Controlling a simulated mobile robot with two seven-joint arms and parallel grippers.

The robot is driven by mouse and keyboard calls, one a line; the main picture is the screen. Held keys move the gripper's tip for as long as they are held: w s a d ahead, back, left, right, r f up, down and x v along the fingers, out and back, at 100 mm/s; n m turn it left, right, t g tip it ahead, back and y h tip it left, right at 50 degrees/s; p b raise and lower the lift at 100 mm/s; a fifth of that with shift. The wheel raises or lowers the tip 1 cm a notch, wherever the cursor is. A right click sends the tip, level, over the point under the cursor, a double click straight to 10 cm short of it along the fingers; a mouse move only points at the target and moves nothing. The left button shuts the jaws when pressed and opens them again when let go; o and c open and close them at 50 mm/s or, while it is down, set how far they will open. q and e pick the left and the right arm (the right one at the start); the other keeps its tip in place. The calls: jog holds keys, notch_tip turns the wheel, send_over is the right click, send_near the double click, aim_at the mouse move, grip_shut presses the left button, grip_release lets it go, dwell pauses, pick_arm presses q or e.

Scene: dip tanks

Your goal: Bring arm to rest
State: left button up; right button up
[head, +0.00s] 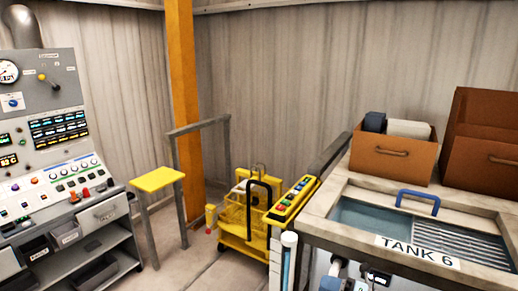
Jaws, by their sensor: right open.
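My right arm and gripper (356,283) show only in part at the bottom edge of the head view, low in front of the tank labelled TANK 6 (345,193). The gripper is open, and I see nothing held in it. Its fingertips are small and partly cut off by the frame edge. My left gripper is not in view.
A blue handle (418,193) stands at the tank's far side. Brown boxes (392,158) sit behind it. A yellow cart (246,222) and a yellow-topped stand (157,178) are at the middle. A grey control console (62,180) fills the left. Some floor is clear between them.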

jog(key=s+f+m+t+h, duration=0.1)
jog(key=s+f+m+h, duration=0.3)
jog(key=s+m, duration=0.6)
jog(key=s+d+f+m+t+h+p, duration=0.1)
jog(key=s+f+m+h, duration=0.4)
jog(key=s+m, duration=0.5)
jog(key=s+f+m+h, duration=0.4)
jog(key=s+f+m, duration=0.2)
jog(key=s+m, duration=0.4)
jog(key=shift+s+d+m+t+h, duration=0.3)
jog(key=shift+s+m+t, duration=0.1)
jog(key=shift+m, duration=0.4)
jog(key=shift+f, duration=0.1)
